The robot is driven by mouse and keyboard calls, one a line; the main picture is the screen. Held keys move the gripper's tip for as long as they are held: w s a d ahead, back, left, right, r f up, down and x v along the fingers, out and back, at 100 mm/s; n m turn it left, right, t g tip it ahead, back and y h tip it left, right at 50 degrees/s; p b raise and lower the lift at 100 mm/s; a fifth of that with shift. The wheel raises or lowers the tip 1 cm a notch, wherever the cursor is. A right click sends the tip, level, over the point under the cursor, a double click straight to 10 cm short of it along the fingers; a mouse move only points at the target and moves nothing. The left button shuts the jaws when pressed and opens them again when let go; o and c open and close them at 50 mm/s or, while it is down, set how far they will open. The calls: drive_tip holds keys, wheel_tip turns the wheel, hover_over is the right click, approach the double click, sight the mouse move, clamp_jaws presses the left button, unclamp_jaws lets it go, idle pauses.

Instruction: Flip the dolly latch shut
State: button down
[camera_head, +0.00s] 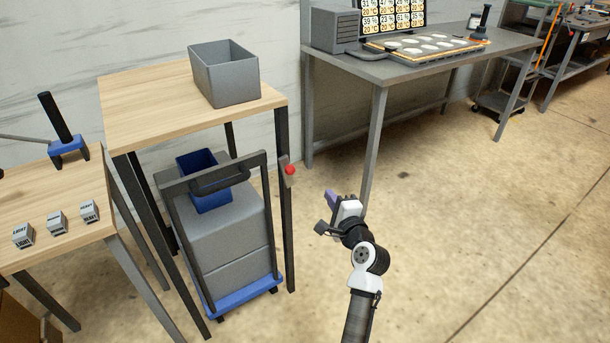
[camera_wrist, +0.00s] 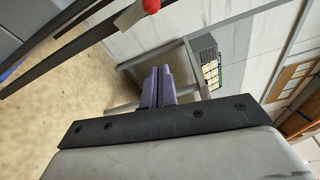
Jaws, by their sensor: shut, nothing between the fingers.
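The latch (camera_head: 288,179) is a small grey plate with a red knob, at the wooden table's front right leg, beside the upper right of the dolly frame. It also shows at the top edge of the wrist view (camera_wrist: 130,15). The dolly (camera_head: 245,296) has a blue base and a dark upright handle frame; it stands under the table, loaded with grey boxes and a blue bin. My gripper (camera_head: 330,196) has purple fingers, shut and empty, to the right of the latch and apart from it. The fingers (camera_wrist: 158,86) show together in the wrist view.
The wooden table (camera_head: 150,110) carries a grey bin (camera_head: 224,75). A lower wooden table (camera_head: 60,195) at left holds labelled cubes and a blue-based tool. A grey table (camera_head: 400,72) with a tray and screen stands behind. The floor right of my arm is clear.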

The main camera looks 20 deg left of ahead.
drive_tip(key=shift+w+a, duration=0.1)
drive_tip(key=w+a+p, duration=0.2)
drive_tip(key=w+a, duration=0.4)
drive_tip(key=a, duration=0.3)
drive_tip(key=shift+a+r, duration=0.15)
drive_tip(key=shift+a, duration=0.2)
